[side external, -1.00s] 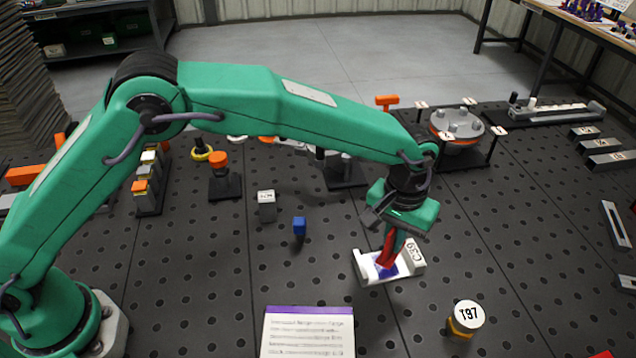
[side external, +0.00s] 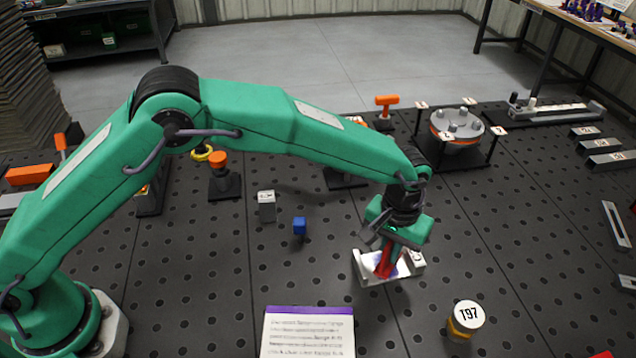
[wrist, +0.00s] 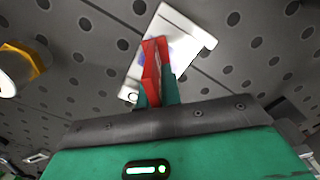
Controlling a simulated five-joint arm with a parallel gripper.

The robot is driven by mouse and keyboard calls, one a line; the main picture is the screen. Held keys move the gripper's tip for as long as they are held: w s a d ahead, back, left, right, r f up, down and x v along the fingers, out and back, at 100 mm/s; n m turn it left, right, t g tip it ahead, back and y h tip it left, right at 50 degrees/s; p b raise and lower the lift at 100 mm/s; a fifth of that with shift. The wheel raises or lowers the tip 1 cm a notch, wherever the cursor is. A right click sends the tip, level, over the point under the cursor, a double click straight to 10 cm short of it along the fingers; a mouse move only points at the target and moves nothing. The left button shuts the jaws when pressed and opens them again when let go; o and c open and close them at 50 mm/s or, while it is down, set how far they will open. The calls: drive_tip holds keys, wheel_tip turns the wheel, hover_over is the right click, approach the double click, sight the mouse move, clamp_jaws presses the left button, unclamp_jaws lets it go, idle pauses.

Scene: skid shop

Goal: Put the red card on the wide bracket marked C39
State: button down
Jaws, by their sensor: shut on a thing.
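My gripper (side external: 388,258) is shut on the red card (side external: 382,268) and holds it on edge, upright with a slight tilt. The card also shows between the green fingers in the wrist view (wrist: 152,62). The white wide bracket (side external: 366,278) lies on the perforated table directly below my gripper. In the wrist view the bracket (wrist: 185,35) shows behind the card, with a bluish patch on it. The card's lower edge is at or just above the bracket; I cannot tell whether they touch. My gripper largely hides the bracket's label.
A jar with a T97 lid (side external: 466,318) stands right of the bracket, near the front. A printed sheet (side external: 308,335) lies in front. The table between them is clear.

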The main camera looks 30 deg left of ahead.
drive_tip(key=shift+f, duration=0.1)
drive_tip(key=c, duration=1.6)
unclamp_jaws()
wheel_tip(320, 180, up, 12)
drive_tip(key=shift+r, duration=0.1)
